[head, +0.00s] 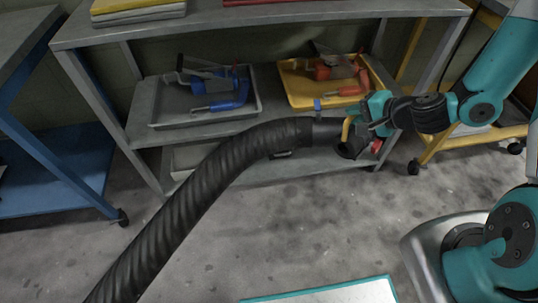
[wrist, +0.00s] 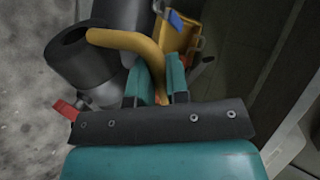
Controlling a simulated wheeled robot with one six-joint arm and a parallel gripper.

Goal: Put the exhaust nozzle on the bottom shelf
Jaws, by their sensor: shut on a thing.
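The exhaust nozzle (head: 328,128) is a dark fitting at the end of a thick black ribbed hose (head: 190,205). Its yellow handle (head: 346,130) is between the jaws of my gripper (head: 362,122). In the wrist view, the nozzle's black open mouth (wrist: 78,54) is at the upper left and the curved yellow handle (wrist: 135,44) runs down into my gripper (wrist: 157,85), which is shut on it. The nozzle is at the front right of the grey shelf unit, in front of its shelves. The bottom shelf (head: 308,165) is partly hidden behind the hose and nozzle.
The middle shelf (head: 146,130) holds a grey tray (head: 258,108) with blue tools and a yellow tray (head: 290,98) with red tools. A blue cart (head: 60,175) stands left and a yellow cart (head: 465,145) right. The concrete floor in front is mostly clear beside the hose.

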